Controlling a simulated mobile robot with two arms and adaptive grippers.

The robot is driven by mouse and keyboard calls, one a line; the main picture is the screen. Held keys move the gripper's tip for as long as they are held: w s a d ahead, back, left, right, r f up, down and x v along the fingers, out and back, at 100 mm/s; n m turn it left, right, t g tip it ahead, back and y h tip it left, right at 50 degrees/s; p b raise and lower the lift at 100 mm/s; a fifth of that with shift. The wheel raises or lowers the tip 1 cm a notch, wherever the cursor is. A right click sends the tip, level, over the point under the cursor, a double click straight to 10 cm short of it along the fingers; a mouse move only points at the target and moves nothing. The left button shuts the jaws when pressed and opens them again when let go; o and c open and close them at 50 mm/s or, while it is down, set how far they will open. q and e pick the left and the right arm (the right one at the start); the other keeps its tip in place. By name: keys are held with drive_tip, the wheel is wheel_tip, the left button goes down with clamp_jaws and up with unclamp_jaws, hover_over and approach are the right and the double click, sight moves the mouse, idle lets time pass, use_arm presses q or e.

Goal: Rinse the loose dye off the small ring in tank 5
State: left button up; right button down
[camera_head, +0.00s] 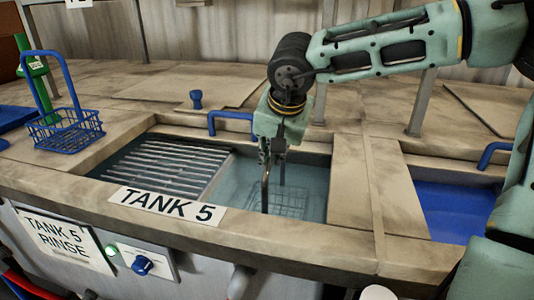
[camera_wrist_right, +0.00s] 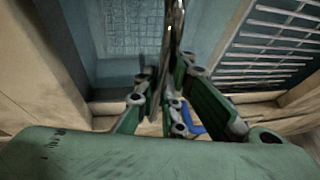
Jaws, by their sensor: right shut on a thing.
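Tank 5 (camera_head: 314,180) is a sunken basin of clear bluish water, with its label on the front rim. My right gripper (camera_head: 271,152) is above it, pointing down. In the wrist view this gripper (camera_wrist_right: 163,90) is shut on a slim metal tool like tongs (camera_wrist_right: 171,45). In the head view the tool (camera_head: 265,190) hangs upright, its lower end reaching down into the tank. A wire basket (camera_head: 290,203) lies under water beside the tool. I cannot make out the small ring in either view. My left gripper is not in view.
A slatted rack (camera_head: 172,163) covers the tank's left part. A blue wire basket with a tall handle (camera_head: 66,134) stands on the left counter. A tank of blue liquid (camera_head: 450,208) lies to the right. A blue hooked handle (camera_head: 230,116) is at the back rim.

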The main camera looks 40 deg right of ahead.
drive_tip(key=shift+w+a+r, duration=0.1)
drive_tip(key=shift+w+a, duration=0.7)
drive_tip(key=shift+w, duration=0.2)
idle(0.4)
drive_tip(key=shift+r, duration=0.1)
wheel_tip(320, 180, up, 22)
drive_tip(key=p, duration=1.7)
